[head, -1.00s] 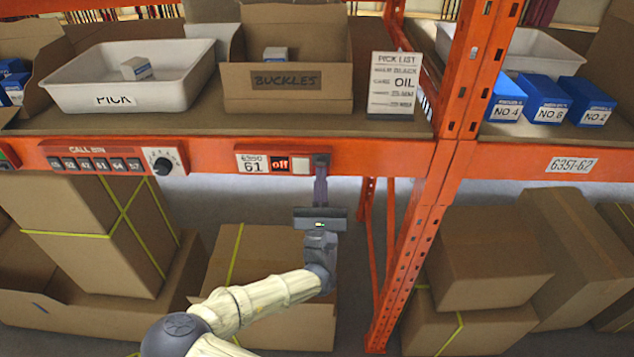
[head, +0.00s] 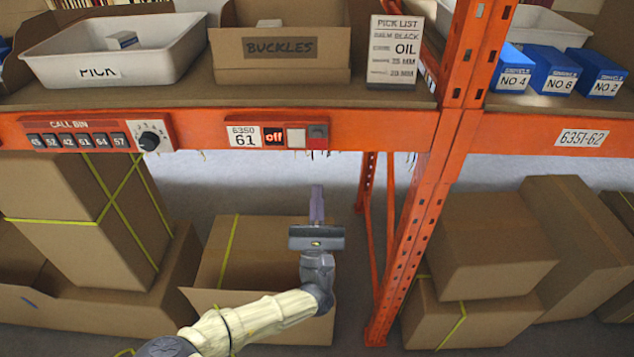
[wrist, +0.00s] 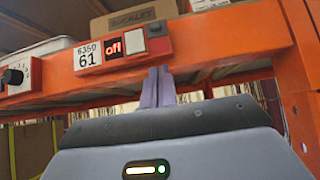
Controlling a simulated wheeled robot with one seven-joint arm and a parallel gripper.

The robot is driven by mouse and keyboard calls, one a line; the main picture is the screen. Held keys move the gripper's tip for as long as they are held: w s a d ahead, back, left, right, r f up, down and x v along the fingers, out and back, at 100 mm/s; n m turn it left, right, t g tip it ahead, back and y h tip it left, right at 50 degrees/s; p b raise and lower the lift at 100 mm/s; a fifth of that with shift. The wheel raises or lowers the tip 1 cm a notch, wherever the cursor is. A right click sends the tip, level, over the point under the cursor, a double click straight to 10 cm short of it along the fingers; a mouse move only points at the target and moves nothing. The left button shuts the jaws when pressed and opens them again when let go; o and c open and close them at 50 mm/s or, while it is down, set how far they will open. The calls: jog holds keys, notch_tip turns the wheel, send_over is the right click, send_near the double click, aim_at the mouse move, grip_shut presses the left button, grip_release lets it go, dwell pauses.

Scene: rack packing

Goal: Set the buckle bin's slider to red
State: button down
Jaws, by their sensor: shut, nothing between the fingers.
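The cardboard buckle bin (head: 280,74), marked BUCKLES, stands on the shelf. The slider (head: 318,136) is at the panel's right end. A greyish part shows at its top and red below; its exact setting is too small to tell. It also shows in the wrist view (wrist: 158,38). My gripper (head: 317,188) is shut and empty, apart from the slider and below the beam.
A call-bin panel with several buttons and a knob (head: 150,140) is to the left. A pick list sign (head: 394,50) stands right of the bin. An orange upright (head: 430,190) rises right of my gripper. Cardboard boxes (head: 265,255) fill the lower level.

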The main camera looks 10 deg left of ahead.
jog(key=b+v, duration=0.1)
jog(key=v, duration=0.3)
jog(key=shift+d, duration=0.1)
dwell(0.3)
jog(key=w+d+f+m+g+h, duration=0.75)
jog(key=d+m+h, duration=0.25)
jog(key=d+m, duration=0.25)
jog(key=s+d+f+m+g, duration=0.2)
jog(key=d+f+m+g, duration=0.4)
jog(key=f+m+g, duration=0.5)
jog(key=s+d+r+m+g+y, duration=0.2)
jog(key=s+r+m+y, duration=0.1)
jog(key=s+r+m, duration=0.3)
jog(key=s+d+r+m+g+y, duration=0.2)
jog(key=s+r+m+g+y, duration=0.1)
jog(key=s+r+m, duration=0.4)
jog(key=shift+s+d+r+m+g, duration=0.2)
jog(key=shift+s+d+m+g, duration=0.15)
jog(key=shift+s+d+m, duration=0.15)
